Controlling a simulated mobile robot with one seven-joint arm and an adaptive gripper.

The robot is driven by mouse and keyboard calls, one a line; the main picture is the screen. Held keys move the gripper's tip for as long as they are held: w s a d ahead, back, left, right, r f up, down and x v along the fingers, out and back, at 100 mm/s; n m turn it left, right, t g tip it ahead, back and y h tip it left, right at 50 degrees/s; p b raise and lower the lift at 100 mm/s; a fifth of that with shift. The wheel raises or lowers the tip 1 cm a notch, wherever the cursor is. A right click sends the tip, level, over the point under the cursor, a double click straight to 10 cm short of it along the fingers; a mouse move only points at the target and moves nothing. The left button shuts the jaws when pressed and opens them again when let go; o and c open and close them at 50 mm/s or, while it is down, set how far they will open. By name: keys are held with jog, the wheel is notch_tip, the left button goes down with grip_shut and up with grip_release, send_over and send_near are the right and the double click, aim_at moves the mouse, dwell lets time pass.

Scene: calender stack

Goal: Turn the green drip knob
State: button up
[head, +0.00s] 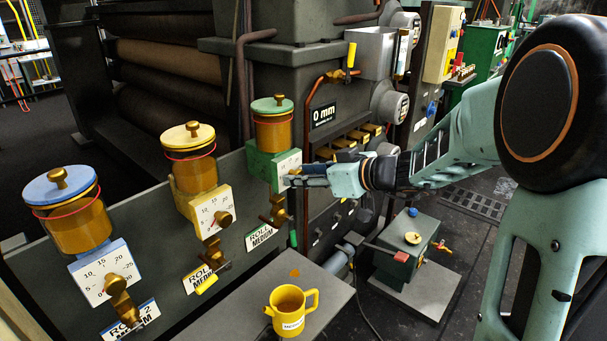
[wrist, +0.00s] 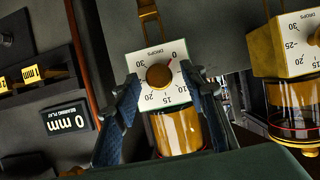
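The green-lidded oiler (head: 272,125) is the farthest of three on the grey panel, with amber oil in its glass. Its white dial face (head: 289,162) shows in the head view, but my gripper hides its knob there. In the wrist view, the picture is upside down and the round brass knob (wrist: 159,76) sits at the middle of the dial (wrist: 138,62), with a red mark pointing towards 0. My gripper (head: 294,180) is at this dial. In the wrist view its two dark blue fingers (wrist: 162,85) are open, one on each side of the knob, with visible gaps.
The yellow oiler (head: 196,165) and blue oiler (head: 78,220) stand to the left. A yellow mug (head: 291,308) stands on the grey shelf (head: 240,318) below. A copper pipe (head: 307,110) runs close behind my gripper. A grey-green box (head: 405,245) is at lower right.

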grip_shut()
